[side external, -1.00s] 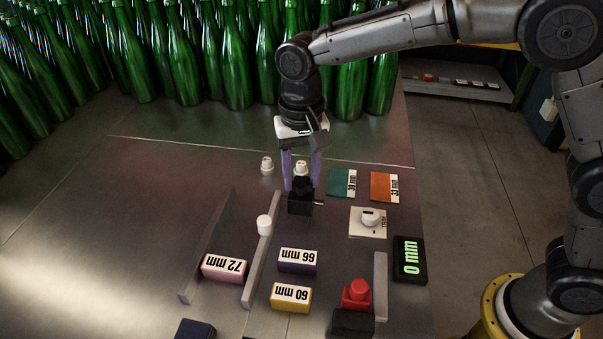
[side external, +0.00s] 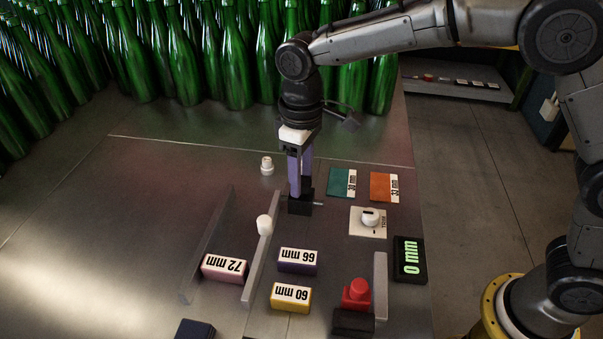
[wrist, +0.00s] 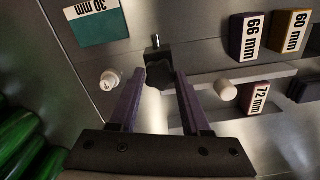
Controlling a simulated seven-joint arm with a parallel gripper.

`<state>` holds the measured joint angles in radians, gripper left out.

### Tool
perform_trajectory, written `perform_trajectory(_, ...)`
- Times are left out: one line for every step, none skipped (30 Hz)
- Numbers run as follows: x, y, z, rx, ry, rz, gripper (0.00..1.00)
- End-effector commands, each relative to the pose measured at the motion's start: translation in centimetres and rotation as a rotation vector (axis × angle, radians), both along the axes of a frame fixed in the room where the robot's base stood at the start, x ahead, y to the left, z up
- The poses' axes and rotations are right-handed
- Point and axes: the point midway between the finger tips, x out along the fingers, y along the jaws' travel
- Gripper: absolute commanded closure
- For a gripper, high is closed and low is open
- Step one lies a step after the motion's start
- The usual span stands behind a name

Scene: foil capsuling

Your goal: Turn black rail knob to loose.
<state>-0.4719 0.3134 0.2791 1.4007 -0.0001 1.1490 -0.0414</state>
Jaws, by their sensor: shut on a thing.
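The black rail knob (side external: 301,206) sits on a black block on the metal table, right of the upper end of a grey rail, with a small pin out to its right. My gripper (side external: 301,188) points straight down, its two purple fingers shut on the knob's top. In the wrist view the fingers (wrist: 160,82) reach either side of the dark knob and block (wrist: 157,62); the fingertips partly hide it. No loose or tight mark is readable on it.
A white knob (side external: 267,166) stands to the left, another (side external: 264,225) at the grey rail (side external: 262,250). A white dial (side external: 370,217), a 0 mm display (side external: 409,258) and a red button (side external: 357,292) lie right. Labelled blocks are in front; green bottles (side external: 235,70) crowd the back.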

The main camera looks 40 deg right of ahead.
Motion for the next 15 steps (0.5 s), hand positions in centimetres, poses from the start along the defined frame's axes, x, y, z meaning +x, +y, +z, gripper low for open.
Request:
perform_trajectory(0.0, 0.0, 0.11, 0.001, -0.001, 0.045, 1.0)
perform_trajectory(0.01, 0.0, 0.12, 0.001, -0.002, 0.074, 1.0)
perform_trajectory(0.01, 0.0, 0.14, 0.001, -0.002, 0.112, 1.0)
perform_trajectory(0.02, 0.01, 0.14, 0.001, -0.002, 0.14, 1.0)
perform_trajectory(0.02, 0.01, 0.15, 0.001, -0.002, 0.167, 1.0)
perform_trajectory(0.03, 0.01, 0.16, 0.002, -0.003, 0.203, 1.0)
perform_trajectory(0.03, 0.01, 0.17, 0.002, -0.003, 0.23, 1.0)
perform_trajectory(0.03, 0.01, 0.17, 0.002, -0.003, 0.255, 1.0)
perform_trajectory(0.03, 0.01, 0.17, 0.002, -0.003, 0.289, 1.0)
perform_trajectory(0.03, 0.01, 0.17, 0.002, -0.002, 0.313, 1.0)
perform_trajectory(0.03, 0.01, 0.17, 0.002, -0.002, 0.337, 1.0)
perform_trajectory(0.03, 0.01, 0.17, 0.002, -0.002, 0.367, 1.0)
perform_trajectory(0.03, 0.01, 0.17, 0.002, -0.002, 0.389, 1.0)
perform_trajectory(0.03, 0.01, 0.17, 0.002, -0.002, 0.409, 1.0)
perform_trajectory(0.03, 0.01, 0.17, 0.002, -0.002, 0.435, 1.0)
